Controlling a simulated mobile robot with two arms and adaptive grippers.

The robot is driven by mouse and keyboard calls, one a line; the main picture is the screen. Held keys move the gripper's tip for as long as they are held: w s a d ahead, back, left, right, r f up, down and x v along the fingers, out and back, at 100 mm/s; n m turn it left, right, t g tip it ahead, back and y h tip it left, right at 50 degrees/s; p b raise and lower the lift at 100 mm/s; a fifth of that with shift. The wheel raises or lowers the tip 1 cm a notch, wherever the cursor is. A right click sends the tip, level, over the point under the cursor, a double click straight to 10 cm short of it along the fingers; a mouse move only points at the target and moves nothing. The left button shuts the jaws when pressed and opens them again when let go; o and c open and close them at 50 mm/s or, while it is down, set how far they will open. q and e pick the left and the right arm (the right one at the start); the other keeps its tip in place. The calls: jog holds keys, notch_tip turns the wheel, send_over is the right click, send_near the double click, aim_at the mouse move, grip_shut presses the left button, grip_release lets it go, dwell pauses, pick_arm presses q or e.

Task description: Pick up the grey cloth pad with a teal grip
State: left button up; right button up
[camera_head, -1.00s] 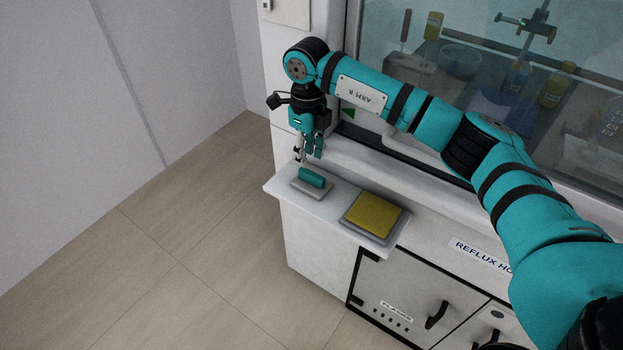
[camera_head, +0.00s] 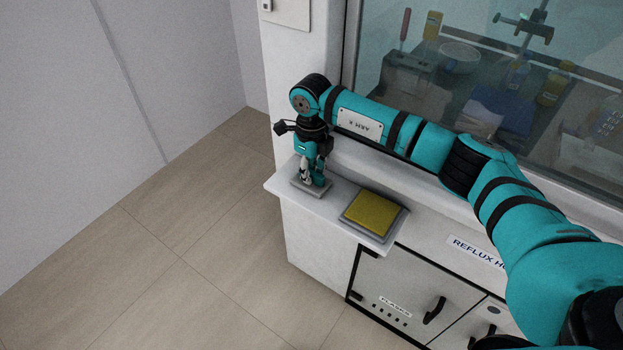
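The grey cloth pad (camera_head: 299,187) lies on the left end of the white ledge in front of the fumehood. My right gripper (camera_head: 313,178) points down right over it, with its fingers at the teal grip. The fingers cover most of the grip, so I cannot tell whether they are closed on it or only around it. The pad looks flat on the ledge. My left gripper is not in view.
A yellow pad in a grey tray (camera_head: 399,221) sits to the right on the same ledge (camera_head: 337,216). The fumehood glass (camera_head: 385,50) stands behind, with bottles and a basin inside. Open floor lies to the left.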

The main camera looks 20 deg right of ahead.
aim_at(312, 173)
grip_shut()
jog(key=shift+r, duration=0.15)
jog(key=shift+w+r, duration=0.1)
jog(key=shift+r, duration=0.5)
jog(key=shift+s+r+b, duration=0.2)
jog(key=shift+r+b, duration=0.1)
jog(key=shift+r, duration=0.2)
jog(key=shift+s+r+b, duration=0.15)
jog(key=shift+r+b, duration=0.1)
jog(key=shift+r, duration=0.25)
jog(key=s+r+b, duration=0.1)
jog(key=s+b, duration=0.1)
jog(key=s, duration=1.3)
jog(key=shift+s+d+r, duration=0.25)
jog(key=shift+d+r, duration=0.05)
